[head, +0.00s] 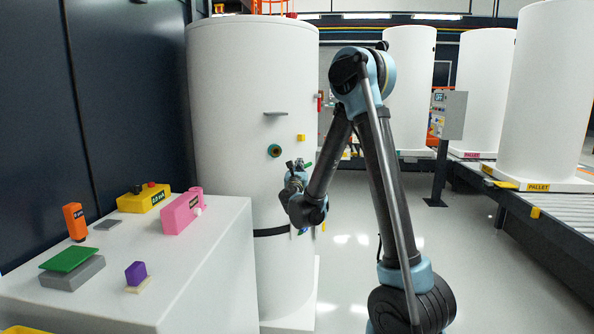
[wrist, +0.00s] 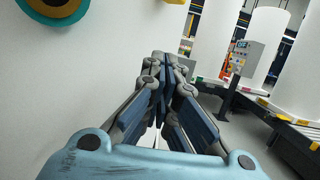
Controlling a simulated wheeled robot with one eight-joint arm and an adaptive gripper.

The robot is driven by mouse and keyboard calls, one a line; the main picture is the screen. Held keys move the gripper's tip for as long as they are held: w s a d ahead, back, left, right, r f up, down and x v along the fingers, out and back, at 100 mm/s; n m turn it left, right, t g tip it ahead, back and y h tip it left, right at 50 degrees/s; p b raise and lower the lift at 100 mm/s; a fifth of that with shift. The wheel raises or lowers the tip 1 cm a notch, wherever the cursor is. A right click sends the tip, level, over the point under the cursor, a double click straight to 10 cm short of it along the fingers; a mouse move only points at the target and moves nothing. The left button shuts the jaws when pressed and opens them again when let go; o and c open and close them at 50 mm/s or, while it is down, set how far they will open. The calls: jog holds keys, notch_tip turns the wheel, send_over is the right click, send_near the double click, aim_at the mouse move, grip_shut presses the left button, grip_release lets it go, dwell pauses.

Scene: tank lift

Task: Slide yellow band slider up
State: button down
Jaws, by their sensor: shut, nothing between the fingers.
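A tall white tank (head: 230,110) stands left of my arm, with a black band (head: 270,232) around its lower part. A small yellow block (head: 301,138) sits on the tank's front, and a small yellow piece (head: 324,227) shows low at its right edge. I cannot tell which is the yellow band slider. My gripper (head: 297,166) is in front of the tank, below the yellow block and apart from it. In the wrist view, my gripper (wrist: 162,62) is shut and empty beside the white wall.
A teal round fitting (head: 274,151) and a grey ledge (head: 275,113) stick out from the tank. A white table (head: 215,240) with several coloured devices stands at left. A control panel (head: 448,114) and a roller conveyor (head: 548,212) are at right. The floor between is clear.

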aim_at(301, 138)
jog(key=x, duration=0.6)
jog(key=shift+w, duration=0.15)
jog(key=shift+s+r, duration=0.2)
jog(key=shift+r, duration=1.75)
jog(key=shift+r, duration=1.2)
